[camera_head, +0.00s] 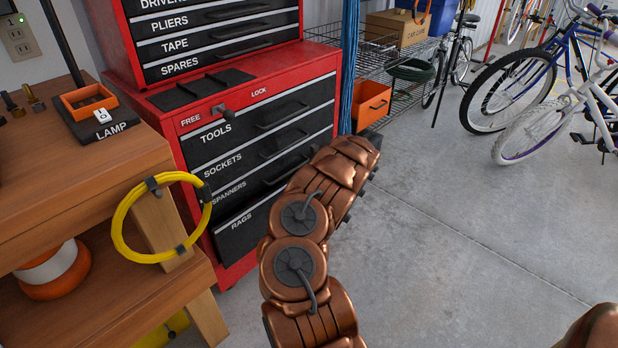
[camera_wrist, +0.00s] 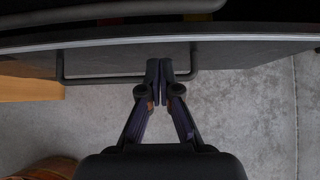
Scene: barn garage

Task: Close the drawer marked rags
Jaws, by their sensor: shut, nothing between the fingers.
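The drawer marked rags (camera_head: 237,236) is the lowest drawer of the red tool chest (camera_head: 245,275). Its black front stands out a little from the chest, so it looks partly open. My arm hides its right part in the head view. In the wrist view its pale top edge (camera_wrist: 110,45) crosses the picture, with a dark bar handle (camera_wrist: 105,79) below it. My gripper (camera_wrist: 160,73) is shut and empty, its fingertips at the drawer front beside the handle's middle. I cannot tell whether they touch. The gripper is hidden in the head view.
The drawers marked tools, sockets and spanners (camera_head: 228,190) above look shut. A wooden bench (camera_head: 80,190) with a yellow hose loop (camera_head: 118,225) stands close on the left. A wire shelf (camera_head: 400,85) and bicycles (camera_head: 510,90) are behind. The concrete floor on the right is clear.

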